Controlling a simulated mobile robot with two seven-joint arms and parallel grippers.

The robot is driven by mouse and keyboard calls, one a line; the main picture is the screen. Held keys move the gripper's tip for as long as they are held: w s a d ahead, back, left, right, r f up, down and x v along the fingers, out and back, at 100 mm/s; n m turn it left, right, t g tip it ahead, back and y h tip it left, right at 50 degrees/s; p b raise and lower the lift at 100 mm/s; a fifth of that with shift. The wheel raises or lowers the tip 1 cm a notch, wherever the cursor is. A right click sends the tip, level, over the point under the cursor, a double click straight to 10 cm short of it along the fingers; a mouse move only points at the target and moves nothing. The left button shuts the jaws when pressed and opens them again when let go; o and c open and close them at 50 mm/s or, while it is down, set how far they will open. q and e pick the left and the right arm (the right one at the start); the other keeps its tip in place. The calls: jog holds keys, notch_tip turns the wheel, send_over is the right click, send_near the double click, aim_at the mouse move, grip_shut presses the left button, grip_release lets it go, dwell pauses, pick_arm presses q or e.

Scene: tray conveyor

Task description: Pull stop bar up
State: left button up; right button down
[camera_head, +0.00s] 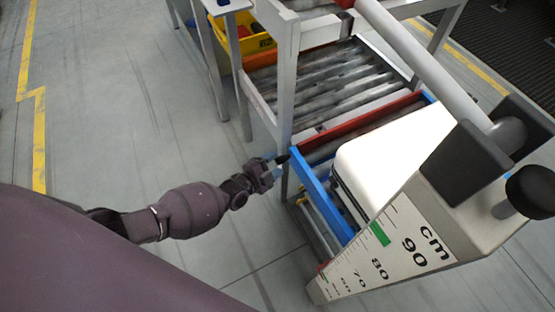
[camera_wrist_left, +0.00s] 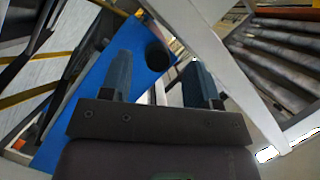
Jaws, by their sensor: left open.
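The stop bar appears to be the red bar (camera_head: 352,128) lying across the roller conveyor (camera_head: 330,78) at its near end. A black round knob (camera_wrist_left: 158,55) sits by the blue side panel (camera_head: 322,192); its link to the red bar is hidden. My left gripper (camera_head: 276,165) is at the left corner of the conveyor frame, by this knob. In the left wrist view its two fingers (camera_wrist_left: 157,82) are apart, with the knob showing in the gap just beyond them. I cannot tell if they touch it. My right gripper is out of view.
A grey frame post (camera_head: 284,88) stands close to my left gripper. A yellow crate (camera_head: 256,43) with things in it sits under the frame at the back. The floor at the left is clear, with a yellow line (camera_head: 38,130).

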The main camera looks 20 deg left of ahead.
pick_arm(q)
jog(key=p+v, duration=0.2)
jog(key=v, duration=0.6)
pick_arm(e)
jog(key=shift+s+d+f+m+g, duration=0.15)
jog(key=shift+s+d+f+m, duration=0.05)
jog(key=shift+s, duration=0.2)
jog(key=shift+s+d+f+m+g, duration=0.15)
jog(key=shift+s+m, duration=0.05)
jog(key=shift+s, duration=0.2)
pick_arm(q)
jog(key=shift+w+r, duration=0.1)
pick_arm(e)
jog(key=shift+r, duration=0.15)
